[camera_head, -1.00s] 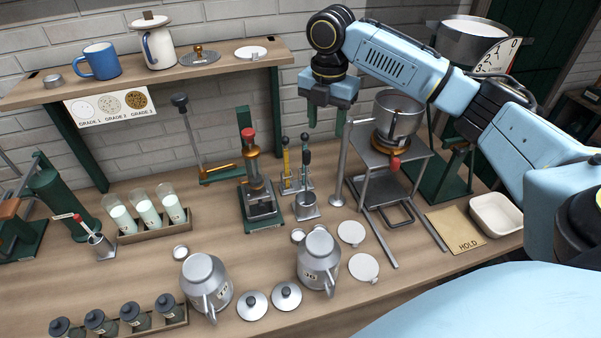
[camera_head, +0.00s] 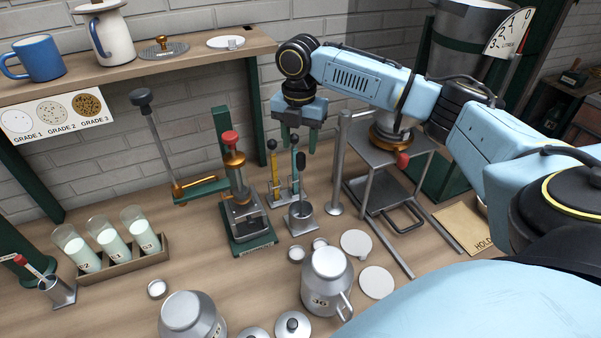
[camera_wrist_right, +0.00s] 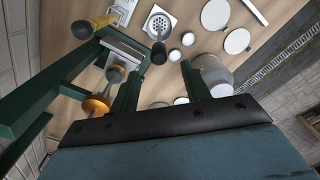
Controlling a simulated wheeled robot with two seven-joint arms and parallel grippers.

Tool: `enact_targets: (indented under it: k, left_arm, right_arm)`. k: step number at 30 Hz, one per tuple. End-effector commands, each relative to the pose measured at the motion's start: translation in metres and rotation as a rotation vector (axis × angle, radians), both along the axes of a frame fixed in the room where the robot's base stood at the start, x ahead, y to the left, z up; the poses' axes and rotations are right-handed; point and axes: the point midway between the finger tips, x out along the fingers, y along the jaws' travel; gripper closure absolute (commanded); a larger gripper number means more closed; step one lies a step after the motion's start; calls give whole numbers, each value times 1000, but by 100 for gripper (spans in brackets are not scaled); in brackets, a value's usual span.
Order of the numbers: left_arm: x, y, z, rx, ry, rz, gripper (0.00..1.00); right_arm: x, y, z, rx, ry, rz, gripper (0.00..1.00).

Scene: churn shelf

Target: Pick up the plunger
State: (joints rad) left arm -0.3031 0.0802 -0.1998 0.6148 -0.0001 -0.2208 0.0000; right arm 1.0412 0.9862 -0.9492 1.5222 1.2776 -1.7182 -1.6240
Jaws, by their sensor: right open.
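I take the plunger (camera_head: 300,158) to be the black-handled rod standing upright in a small metal cup on the bench; the pictures do not settle this. My left gripper is out of view.
A stand with a yellow-handled tool (camera_head: 271,146) and a green press with a red knob (camera_head: 230,138) stand close on the left. A metal stand (camera_head: 380,180) is close on the right.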

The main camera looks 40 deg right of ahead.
Motion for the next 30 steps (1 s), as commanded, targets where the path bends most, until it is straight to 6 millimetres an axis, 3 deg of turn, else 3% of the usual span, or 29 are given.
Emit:
enact_targets:
  k: [3, 10, 18, 27, 30]
  left_arm:
    - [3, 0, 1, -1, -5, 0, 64]
    - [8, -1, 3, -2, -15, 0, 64]
    - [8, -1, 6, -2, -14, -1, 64]
    - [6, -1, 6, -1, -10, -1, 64]
    - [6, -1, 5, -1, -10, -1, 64]
  right_arm:
    - [0, 0, -17, 0, 2, -1, 53]
    - [0, -2, -34, -1, 2, 0, 53]
    - [0, -7, -71, 0, 1, 0, 53]
    - [1, -7, -77, -1, 0, 1, 53]
    - [1, -7, -77, -1, 0, 1, 65]
